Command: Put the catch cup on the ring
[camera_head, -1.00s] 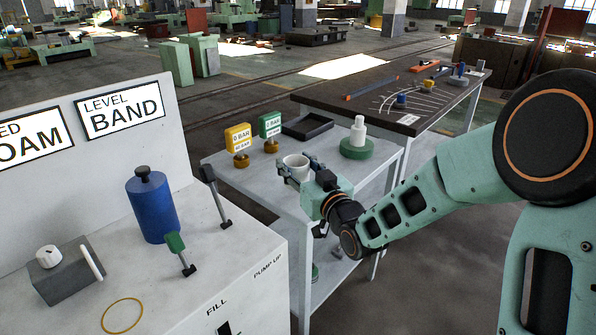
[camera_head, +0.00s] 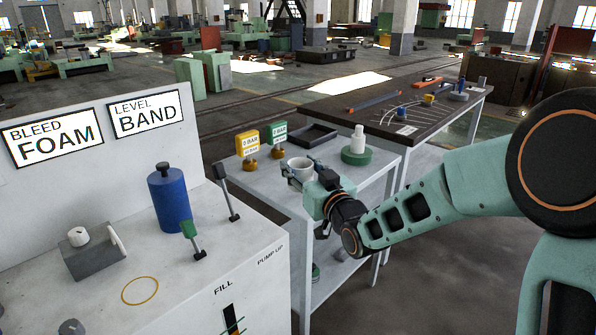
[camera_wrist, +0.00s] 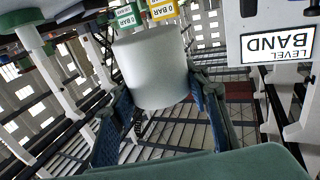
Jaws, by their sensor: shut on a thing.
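The catch cup (camera_head: 300,168) is a plain white cup. My gripper (camera_head: 303,178) is shut on it, over the small grey side table. In the wrist view the cup (camera_wrist: 152,68) sits upside down in the picture between the two blue fingers of my gripper (camera_wrist: 160,100). I cannot tell whether the cup is clear of the table top. The ring (camera_head: 140,291) is a thin yellow circle on the white top of the bench at the left. It is empty, and my gripper is well to its right.
Behind the ring stand a blue cylinder (camera_head: 169,203), a lever with a green knob (camera_head: 194,240) and one with a dark knob (camera_head: 228,192). A grey block (camera_head: 93,256) with a white knob is at left. A green-based white bottle (camera_head: 357,147) shares the side table (camera_head: 345,190).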

